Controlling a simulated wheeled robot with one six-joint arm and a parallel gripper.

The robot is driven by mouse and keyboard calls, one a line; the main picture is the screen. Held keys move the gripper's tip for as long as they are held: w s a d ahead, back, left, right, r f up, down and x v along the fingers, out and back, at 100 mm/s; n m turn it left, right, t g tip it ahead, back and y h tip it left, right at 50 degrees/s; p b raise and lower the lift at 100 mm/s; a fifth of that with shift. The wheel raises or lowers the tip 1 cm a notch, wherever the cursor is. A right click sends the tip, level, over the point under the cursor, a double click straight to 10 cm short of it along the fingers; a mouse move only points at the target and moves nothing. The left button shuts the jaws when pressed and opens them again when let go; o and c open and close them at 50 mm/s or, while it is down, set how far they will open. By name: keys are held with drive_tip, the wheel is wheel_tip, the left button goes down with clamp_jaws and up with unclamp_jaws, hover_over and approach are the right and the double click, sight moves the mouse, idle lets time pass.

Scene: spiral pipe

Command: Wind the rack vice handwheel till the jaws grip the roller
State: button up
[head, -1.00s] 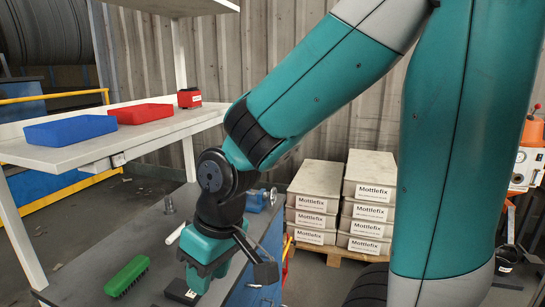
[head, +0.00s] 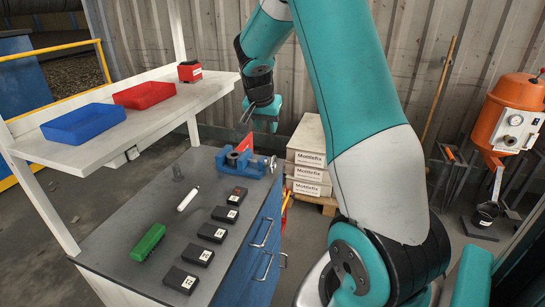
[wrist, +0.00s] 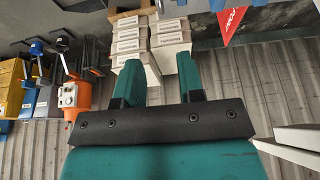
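The blue rack vice (head: 252,166) stands at the far right end of the grey bench in the head view. Its handwheel (head: 271,164) appears at its right side, small in the picture. A dark round piece (head: 233,158) sits at the vice's left part; I cannot tell whether it is the roller or whether the jaws touch it. My gripper (head: 268,121) is raised above and behind the vice, apart from it. In the wrist view my gripper (wrist: 160,62) has its two teal fingers spread with nothing between them.
Several black labelled blocks (head: 212,232), a white cylinder (head: 188,198), a grey fitting (head: 177,173) and a green brush (head: 148,243) lie on the bench. A shelf (head: 75,155) holds blue and red trays. Stacked boxes (head: 308,165) and a red pennant (wrist: 232,20) are near the gripper.

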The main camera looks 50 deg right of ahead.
sight(273, 157)
drive_tip(key=p+x, duration=0.2)
drive_tip(key=x, duration=1.4)
drive_tip(key=shift+f, duration=0.1)
drive_tip(key=shift+a, duration=0.1)
clamp_jaws()
